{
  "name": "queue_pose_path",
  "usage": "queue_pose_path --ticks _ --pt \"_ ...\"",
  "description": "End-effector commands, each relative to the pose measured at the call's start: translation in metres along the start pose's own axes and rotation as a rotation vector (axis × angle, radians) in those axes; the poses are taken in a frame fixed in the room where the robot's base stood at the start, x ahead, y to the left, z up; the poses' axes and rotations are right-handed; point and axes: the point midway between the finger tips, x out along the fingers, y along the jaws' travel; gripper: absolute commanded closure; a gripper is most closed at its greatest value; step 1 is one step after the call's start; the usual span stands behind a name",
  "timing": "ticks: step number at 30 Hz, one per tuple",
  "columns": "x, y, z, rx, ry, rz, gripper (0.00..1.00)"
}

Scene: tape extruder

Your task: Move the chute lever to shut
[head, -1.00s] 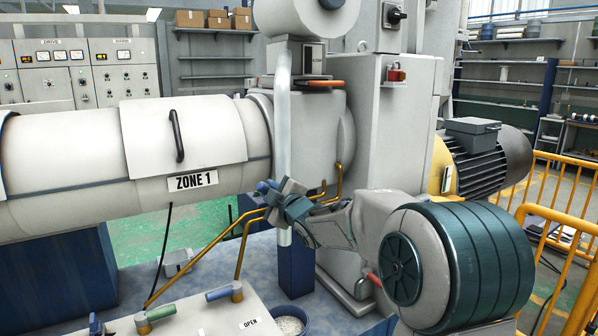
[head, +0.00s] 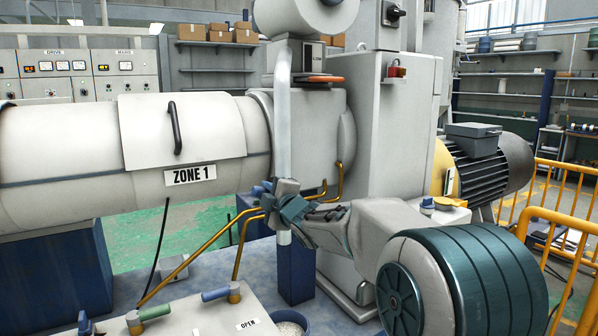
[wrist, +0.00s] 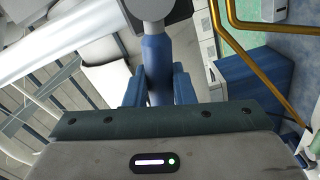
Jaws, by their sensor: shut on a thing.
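The chute lever has a blue grip (wrist: 156,62) on a grey hub (wrist: 150,8) in the wrist view. In the head view the grey hub (head: 286,187) sits at the pale upright chute tube (head: 284,120), with the blue grip partly hidden by my fingers. My gripper (head: 275,203) comes in from the right in the head view. In the wrist view my gripper (wrist: 157,88) has one blue finger on each side of the grip and is shut on it. The lever's exact angle is hard to tell.
Yellow bent pipes (head: 205,245) run close left of my gripper. The Zone 1 barrel (head: 60,160) lies at left. A panel with an OPEN label (head: 247,324) and green and blue handles (head: 216,294) is below, beside a bucket of pellets (head: 290,328). Yellow railings (head: 560,222) stand at right.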

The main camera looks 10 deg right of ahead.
Motion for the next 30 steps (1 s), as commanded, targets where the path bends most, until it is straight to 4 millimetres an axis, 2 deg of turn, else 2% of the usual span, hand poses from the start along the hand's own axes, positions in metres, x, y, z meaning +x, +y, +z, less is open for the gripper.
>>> queue_pose_path --ticks 5,16,22,23,25,26,30 --pt "0.0 -0.007 0.003 -0.028 -0.003 -0.003 1.0" --pt "0.0 -0.021 0.005 -0.207 -0.003 -0.002 1.0" --pt "0.0 -0.017 0.004 -0.209 -0.004 -0.003 1.0" --pt "0.0 -0.017 0.004 -0.209 -0.004 -0.003 0.74" --pt "0.0 -0.016 0.004 -0.209 -0.003 -0.002 0.55" --pt "0.0 -0.016 0.004 -0.209 -0.003 -0.002 0.52" --pt "0.0 -0.016 0.003 -0.209 -0.001 -0.001 0.52"
